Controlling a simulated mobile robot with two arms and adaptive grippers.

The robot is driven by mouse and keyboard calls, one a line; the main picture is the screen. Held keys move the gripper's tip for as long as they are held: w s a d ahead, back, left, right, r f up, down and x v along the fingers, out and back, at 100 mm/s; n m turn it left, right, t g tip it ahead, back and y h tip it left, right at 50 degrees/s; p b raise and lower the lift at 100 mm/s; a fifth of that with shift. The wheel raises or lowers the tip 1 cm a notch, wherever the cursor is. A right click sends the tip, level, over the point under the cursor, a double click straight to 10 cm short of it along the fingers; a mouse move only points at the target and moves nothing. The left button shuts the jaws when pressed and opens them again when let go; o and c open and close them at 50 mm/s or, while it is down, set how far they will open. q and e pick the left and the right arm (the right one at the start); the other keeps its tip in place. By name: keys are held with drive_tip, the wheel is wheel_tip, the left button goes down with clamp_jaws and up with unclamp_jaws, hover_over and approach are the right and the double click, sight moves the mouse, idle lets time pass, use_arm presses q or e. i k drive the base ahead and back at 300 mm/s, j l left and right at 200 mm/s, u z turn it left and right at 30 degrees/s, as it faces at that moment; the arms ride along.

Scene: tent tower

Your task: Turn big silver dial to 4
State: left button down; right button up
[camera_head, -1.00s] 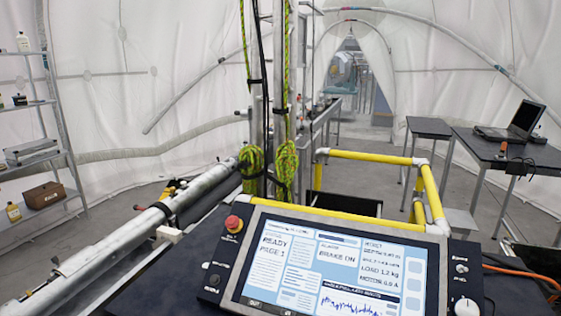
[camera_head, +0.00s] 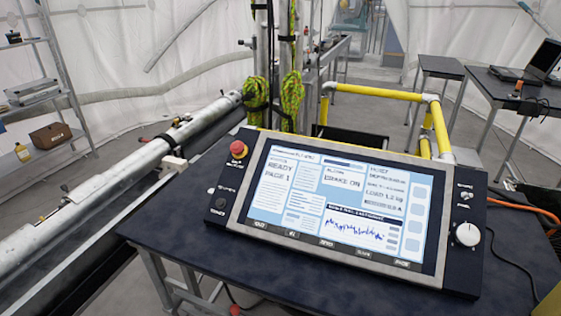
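The big silver dial (camera_head: 467,234) is a round, pale knob on the right side of the dark control console (camera_head: 478,262). Small marks surround it, but its setting is too small to read. A small switch (camera_head: 465,196) sits above it. The console's screen (camera_head: 340,203) shows "READY PAGE 1", "BRAKE ON" and a blue graph. A red mushroom button (camera_head: 238,149) is on the console's left side, with small dark knobs below it. Neither of my grippers is in view.
The console rests on a dark table (camera_head: 300,285). A long metal tube (camera_head: 120,180) runs along the left. A yellow guard rail (camera_head: 372,91) stands behind. An orange cable (camera_head: 525,208) lies at right. A laptop (camera_head: 535,62) sits on a table at the back right.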

sight(465, 234)
drive_tip(key=z, duration=1.25)
